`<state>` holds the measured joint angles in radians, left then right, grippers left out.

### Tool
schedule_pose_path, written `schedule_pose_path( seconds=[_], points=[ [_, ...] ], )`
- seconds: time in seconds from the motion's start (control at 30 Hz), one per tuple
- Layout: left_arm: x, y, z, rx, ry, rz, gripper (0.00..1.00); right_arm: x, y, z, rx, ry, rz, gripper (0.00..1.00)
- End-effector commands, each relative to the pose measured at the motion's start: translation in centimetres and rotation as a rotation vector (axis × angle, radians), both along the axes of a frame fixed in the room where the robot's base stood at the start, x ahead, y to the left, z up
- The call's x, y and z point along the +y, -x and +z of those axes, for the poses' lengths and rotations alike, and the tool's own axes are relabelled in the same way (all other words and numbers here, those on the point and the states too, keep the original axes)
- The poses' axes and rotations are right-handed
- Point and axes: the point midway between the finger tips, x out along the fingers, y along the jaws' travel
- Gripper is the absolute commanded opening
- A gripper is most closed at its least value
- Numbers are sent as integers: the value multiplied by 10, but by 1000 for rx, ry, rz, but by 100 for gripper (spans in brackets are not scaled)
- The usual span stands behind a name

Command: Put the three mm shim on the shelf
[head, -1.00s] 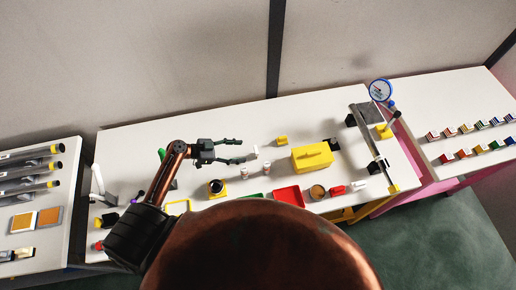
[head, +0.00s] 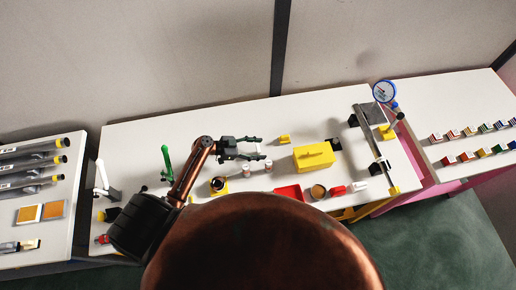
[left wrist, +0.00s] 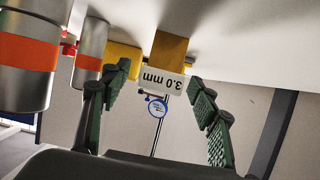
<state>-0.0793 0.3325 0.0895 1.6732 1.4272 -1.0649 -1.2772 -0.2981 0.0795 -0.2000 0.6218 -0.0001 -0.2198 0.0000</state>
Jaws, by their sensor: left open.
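The three mm shim, with a white tag (left wrist: 161,79) reading "3.0 mm" upside down, shows in the left wrist view between my open fingers. An amber block (left wrist: 168,47) shows directly behind the tag; I cannot tell whether it is part of the shim. My left gripper (head: 261,148) is open over the middle of the white table, its fingers pointing right. In the left wrist view the left gripper (left wrist: 160,82) has a finger on each side of the tag, with gaps. In the head view the shim is too small to tell apart. I cannot tell which surface is the shelf.
A yellow box (head: 313,156) and a small yellow block (head: 284,139) stand right of the gripper. Silver cylinders with orange bands (left wrist: 25,55) stand close by. A dial gauge (head: 384,92) is at the table's right end. Several coloured blocks (head: 467,155) line the right table.

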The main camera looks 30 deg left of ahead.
Motion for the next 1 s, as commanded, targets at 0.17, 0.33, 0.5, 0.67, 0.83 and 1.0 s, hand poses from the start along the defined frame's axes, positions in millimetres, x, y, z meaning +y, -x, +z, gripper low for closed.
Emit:
schedule_pose_path(
  seconds=[0.17,0.33,0.5,0.67,0.83,1.0],
  points=[
    [0,0,-1,0,-1,1,55,0,0,0,0,0,0,51],
    [0,0,-1,0,-1,1,47,1,1,0,1,-1,0,51],
    [0,0,-1,0,-1,1,35,0,2,-1,2,-1,-1,51],
    [0,0,-1,0,-1,1,24,0,3,-1,3,-1,-1,51],
    [0,0,-1,0,-1,1,12,0,3,-1,4,-1,-1,51],
    [0,0,-1,0,-2,1,10,0,3,-1,5,0,-1,51]
  ],
)
